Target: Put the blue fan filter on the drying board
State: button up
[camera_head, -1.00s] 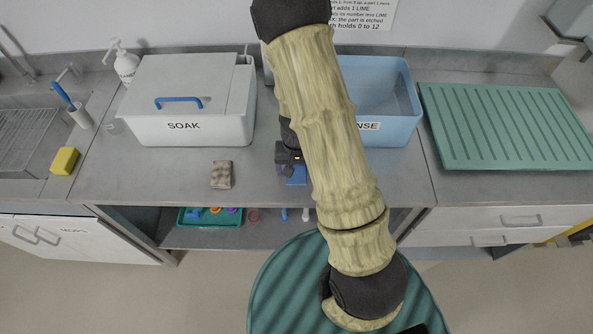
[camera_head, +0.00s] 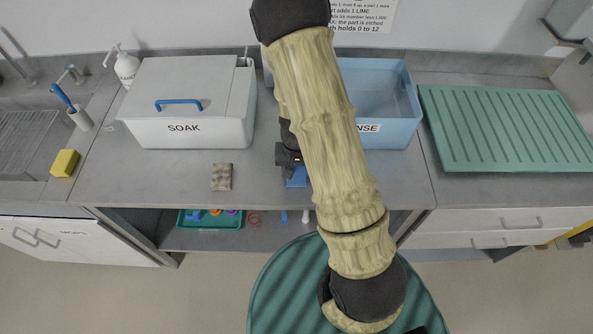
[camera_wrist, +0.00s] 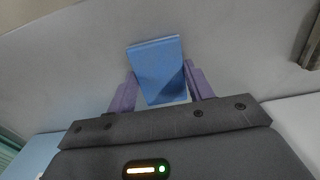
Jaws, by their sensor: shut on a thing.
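The blue fan filter (camera_wrist: 158,72) is a flat blue block between the two purple fingers of my gripper (camera_wrist: 160,88) in the wrist view. The fingers are shut on its sides. In the head view a small part of the blue filter (camera_head: 297,178) shows at the counter's front, beside my gripper (camera_head: 288,160), which my arm partly hides. I cannot tell whether the filter touches the counter. The drying board (camera_head: 505,125) is a green ribbed board on the right of the counter, apart from my gripper, with nothing on it.
The white SOAK tub (camera_head: 190,130) with its lid on stands left of my arm. A blue rinse tub (camera_head: 385,95) stands behind and right of it. A brown-grey block (camera_head: 221,177) and a yellow sponge (camera_head: 65,163) lie on the left. A green tray (camera_head: 209,219) is on the shelf below.

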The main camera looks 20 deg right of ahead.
aim_at(296, 172)
notch_tip(296, 172, up, 10)
jog(key=shift+p, duration=0.3)
jog(key=shift+f, duration=0.15)
dwell(0.4)
